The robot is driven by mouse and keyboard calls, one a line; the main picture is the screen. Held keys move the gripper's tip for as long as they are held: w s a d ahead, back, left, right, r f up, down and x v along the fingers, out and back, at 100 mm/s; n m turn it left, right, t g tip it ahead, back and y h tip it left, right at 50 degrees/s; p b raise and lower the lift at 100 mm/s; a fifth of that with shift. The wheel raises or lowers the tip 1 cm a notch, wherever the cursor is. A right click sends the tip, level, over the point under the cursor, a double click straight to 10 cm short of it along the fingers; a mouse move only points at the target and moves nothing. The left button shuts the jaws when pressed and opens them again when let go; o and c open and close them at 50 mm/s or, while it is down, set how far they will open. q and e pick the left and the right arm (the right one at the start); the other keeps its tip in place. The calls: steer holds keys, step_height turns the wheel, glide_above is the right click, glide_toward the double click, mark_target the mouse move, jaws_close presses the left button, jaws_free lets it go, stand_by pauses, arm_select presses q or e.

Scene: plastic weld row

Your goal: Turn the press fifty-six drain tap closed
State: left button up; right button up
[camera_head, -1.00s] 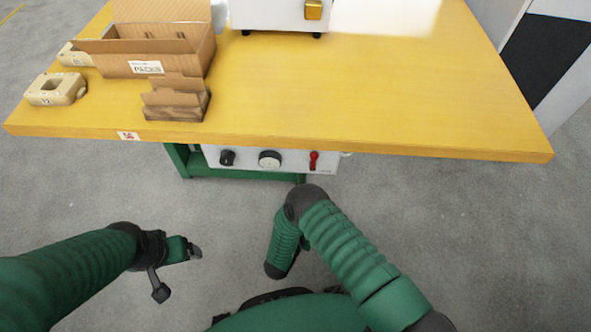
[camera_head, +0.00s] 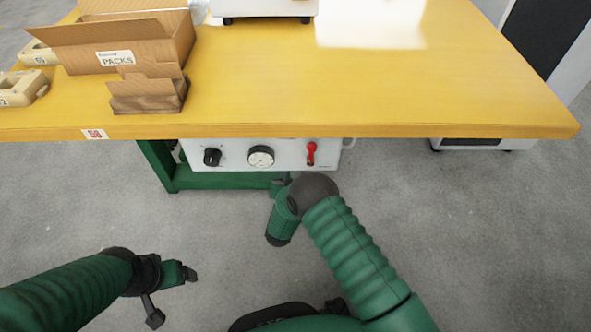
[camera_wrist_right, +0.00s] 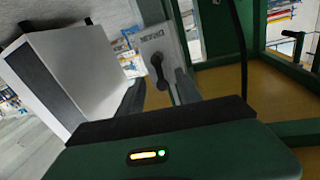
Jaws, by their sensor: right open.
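A white panel plate with unreadable dark lettering shows in the right wrist view, with a dark lever tap (camera_wrist_right: 158,68) on it. The lever hangs down from its round hub, slightly slanted. My right gripper (camera_wrist_right: 158,95) is open, with one finger on each side of the lever's lower end; I cannot tell whether they touch it. My left gripper (camera_head: 171,294) is open and empty, low over the floor at left. A label that seems to read 56 (camera_head: 95,133) is on the bench's front edge.
The yellow bench (camera_head: 370,95) overhangs a white panel (camera_head: 285,154) with a black knob (camera_head: 212,157), a gauge (camera_head: 261,156) and a red lever (camera_head: 311,153). A green frame (camera_head: 215,181) stands below. A PACKS carton (camera_head: 117,58) sits on the bench.

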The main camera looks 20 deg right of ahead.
steer(key=shift+w+d+r, duration=0.1)
steer(key=shift+w, duration=0.3)
jaws_close()
